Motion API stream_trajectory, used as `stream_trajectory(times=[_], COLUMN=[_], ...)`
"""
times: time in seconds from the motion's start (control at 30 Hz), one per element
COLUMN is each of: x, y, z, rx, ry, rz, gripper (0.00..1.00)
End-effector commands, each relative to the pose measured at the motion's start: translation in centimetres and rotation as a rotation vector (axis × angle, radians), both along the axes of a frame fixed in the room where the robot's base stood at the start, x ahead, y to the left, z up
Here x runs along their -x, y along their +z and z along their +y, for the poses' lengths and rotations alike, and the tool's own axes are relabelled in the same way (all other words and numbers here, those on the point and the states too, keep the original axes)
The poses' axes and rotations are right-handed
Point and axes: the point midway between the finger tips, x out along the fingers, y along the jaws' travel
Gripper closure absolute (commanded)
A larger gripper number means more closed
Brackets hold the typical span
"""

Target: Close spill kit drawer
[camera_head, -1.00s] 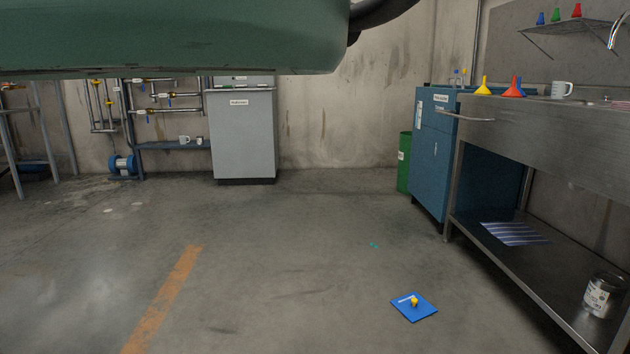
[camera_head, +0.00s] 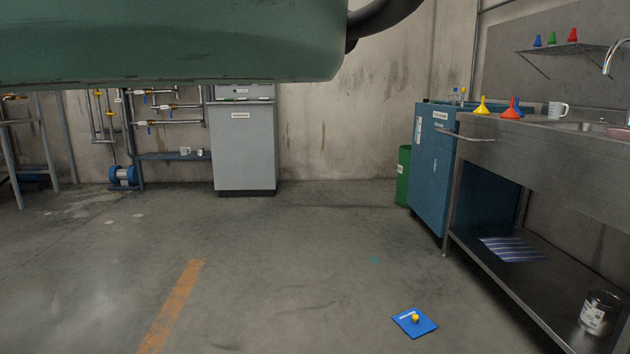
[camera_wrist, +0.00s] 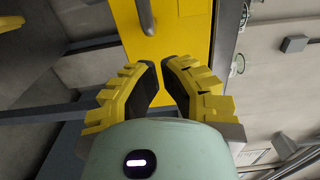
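A bright yellow panel (camera_wrist: 180,42) with a grey bar handle (camera_wrist: 147,16) shows at the top of the wrist view, which looks turned on its side. It may be the spill kit drawer or its cabinet; I read no label on it. My gripper (camera_wrist: 160,63) has yellow ridged fingers with dark pads. The fingertips are close together with a narrow gap and nothing between them. The head view shows neither the gripper nor the yellow panel.
In the head view, a blue cabinet (camera_head: 431,175), a green drum (camera_head: 403,178) and a steel sink bench (camera_head: 545,155) stand at right. A grey cabinet (camera_head: 243,150) stands at the back wall.

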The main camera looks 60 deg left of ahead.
Motion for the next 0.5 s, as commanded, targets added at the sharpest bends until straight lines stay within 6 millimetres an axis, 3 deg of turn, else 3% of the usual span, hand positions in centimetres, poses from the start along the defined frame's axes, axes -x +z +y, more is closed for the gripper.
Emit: stream_trajectory(times=[0.5], x=[4.7], y=[0.0], z=[2.7], rx=[0.000], ry=[-0.002], rz=[0.001], gripper=[1.00])
